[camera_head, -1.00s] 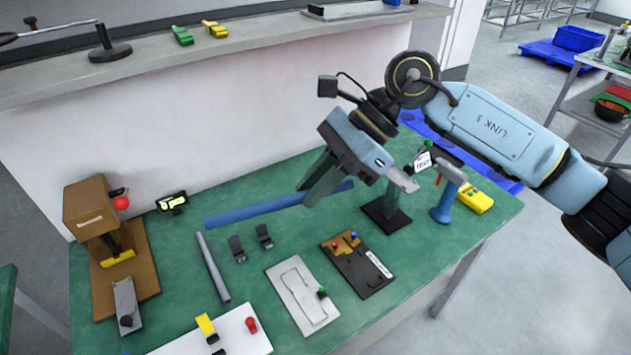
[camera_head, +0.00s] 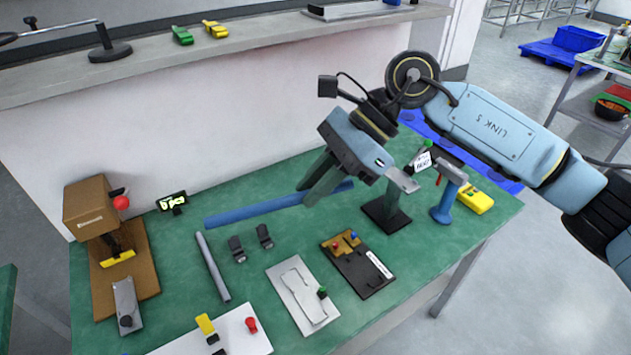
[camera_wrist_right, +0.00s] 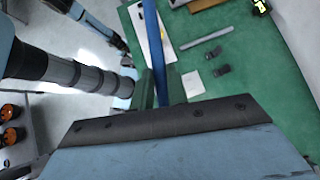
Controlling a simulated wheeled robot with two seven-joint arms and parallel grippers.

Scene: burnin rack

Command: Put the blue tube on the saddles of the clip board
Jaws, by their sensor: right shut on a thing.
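The blue tube (camera_head: 255,209) is a long straight rod lying across the back middle of the green table in the head view. My right gripper (camera_head: 311,194) is shut on it, right of the tube's middle. In the right wrist view the tube (camera_wrist_right: 152,35) runs away between the fingers of the gripper (camera_wrist_right: 169,88). Two small dark saddle-like clips stand in front of the tube, a left one (camera_head: 237,249) and a right one (camera_head: 264,237); both are empty. I cannot make out a separate board under them. My left gripper is not in view.
A grey tube (camera_head: 212,265) lies left of the clips. A white plate (camera_head: 296,310) and a dark board (camera_head: 362,270) lie in front. A brown fixture (camera_head: 125,275) stands at the left. A dark stand (camera_head: 385,212) and a blue hand tool (camera_head: 446,200) are at the right.

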